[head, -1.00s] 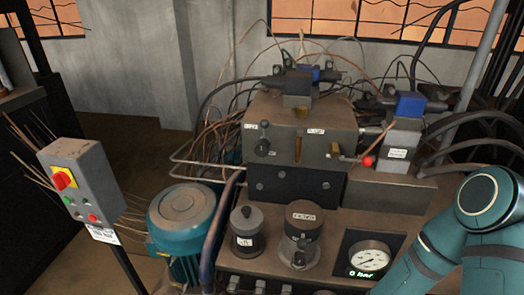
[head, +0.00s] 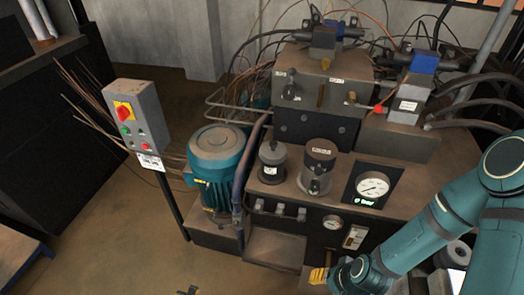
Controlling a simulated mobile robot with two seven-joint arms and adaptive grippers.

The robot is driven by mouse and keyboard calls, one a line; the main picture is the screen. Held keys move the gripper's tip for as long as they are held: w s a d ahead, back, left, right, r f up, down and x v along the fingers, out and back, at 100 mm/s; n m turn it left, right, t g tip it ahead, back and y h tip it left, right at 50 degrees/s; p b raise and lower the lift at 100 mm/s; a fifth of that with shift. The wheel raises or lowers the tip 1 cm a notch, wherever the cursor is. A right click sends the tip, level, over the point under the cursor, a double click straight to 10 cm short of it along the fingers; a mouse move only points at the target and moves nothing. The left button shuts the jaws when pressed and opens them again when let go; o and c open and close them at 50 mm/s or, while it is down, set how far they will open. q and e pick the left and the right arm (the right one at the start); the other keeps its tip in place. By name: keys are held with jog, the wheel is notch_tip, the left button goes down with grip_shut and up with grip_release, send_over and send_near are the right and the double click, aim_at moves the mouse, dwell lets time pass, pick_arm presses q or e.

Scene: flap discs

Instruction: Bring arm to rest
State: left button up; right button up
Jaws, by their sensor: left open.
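My left gripper (head: 189,291) shows only as a small dark piece at the bottom edge of the head view, left of centre, above the floor. Its jaws are open and I see nothing between them. The rest of it and its arm are cut off by the frame. My right arm, teal, comes in from the right edge and bends down in front of the machine's right side. Its gripper is not visible.
A hydraulic unit with a teal motor (head: 216,165), a filter (head: 317,168) and a pressure gauge (head: 373,185) fills the middle and right. A control box (head: 134,118) stands on a post at the left. Open floor (head: 110,235) lies at lower left.

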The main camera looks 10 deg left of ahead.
pick_arm(q)
jog(key=w+d+m+g+h+b, duration=0.3)
jog(key=w+d+m+g+h, duration=0.4)
jog(key=d+m+g+h, duration=0.6)
jog(key=s+d+r+m+g+y+b, duration=0.15)
jog(key=d+m+g, duration=0.25)
jog(key=m+g, duration=0.5)
jog(key=s+d+m+g+h+b, duration=0.15)
jog(key=s+d+m+g, duration=0.35)
jog(key=m, duration=0.8)
jog(key=w+r+m+t+y+b, duration=0.4)
jog(key=r+m+y, duration=0.4)
jog(key=m, duration=1)
jog(key=shift+w+d+r+m+y, duration=0.3)
jog(key=shift+w+y, duration=0.5)
jog(key=shift+w, duration=0.05)
pick_arm(e)
notch_tip(320, 180, down, 10)
